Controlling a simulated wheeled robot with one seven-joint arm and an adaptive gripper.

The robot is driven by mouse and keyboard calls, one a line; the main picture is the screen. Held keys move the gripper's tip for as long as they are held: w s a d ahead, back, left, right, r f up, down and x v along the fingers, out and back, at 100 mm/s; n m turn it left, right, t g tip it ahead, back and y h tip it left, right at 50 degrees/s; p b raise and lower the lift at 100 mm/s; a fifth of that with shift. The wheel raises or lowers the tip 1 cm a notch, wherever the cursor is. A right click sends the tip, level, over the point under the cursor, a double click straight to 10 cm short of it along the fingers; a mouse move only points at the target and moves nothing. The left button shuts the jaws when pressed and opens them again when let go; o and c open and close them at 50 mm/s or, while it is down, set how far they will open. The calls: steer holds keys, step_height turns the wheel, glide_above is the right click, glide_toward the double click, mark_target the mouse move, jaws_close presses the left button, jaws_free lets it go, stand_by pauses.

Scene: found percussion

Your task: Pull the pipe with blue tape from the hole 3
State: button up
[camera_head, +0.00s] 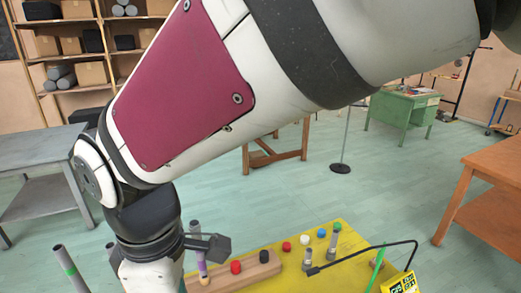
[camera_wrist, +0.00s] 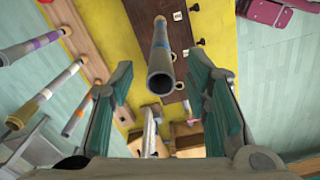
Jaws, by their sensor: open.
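A grey pipe (camera_wrist: 159,48) stands in a dark brown board (camera_wrist: 138,16) in the wrist view, its open end towards the camera. A bluish band shows faintly along its length. My gripper (camera_wrist: 163,72) is open, with one teal-padded finger on each side of this pipe and visible gaps between. The pipe's foot meets the board far below the fingers. Small white labels lie on the board beside black knobs, but their numbers cannot be read. In the head view my arm hides the gripper and this pipe.
Other pipes stand left of the gripper in the wrist view, one with a purple band (camera_wrist: 30,45). The yellow tabletop (camera_head: 345,275) holds a wooden block (camera_head: 240,271), coloured caps, short pipes and a yellow sign (camera_head: 400,283). A green-banded pipe (camera_head: 70,268) stands at left.

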step_height(320, 180, down, 6)
steer(key=shift+r, duration=0.25)
jaws_close()
steer(key=shift+r+p, duration=0.3)
steer(key=shift+r, duration=0.35)
steer(key=shift+r+p, duration=0.75)
steer(key=shift+r, duration=0.25)
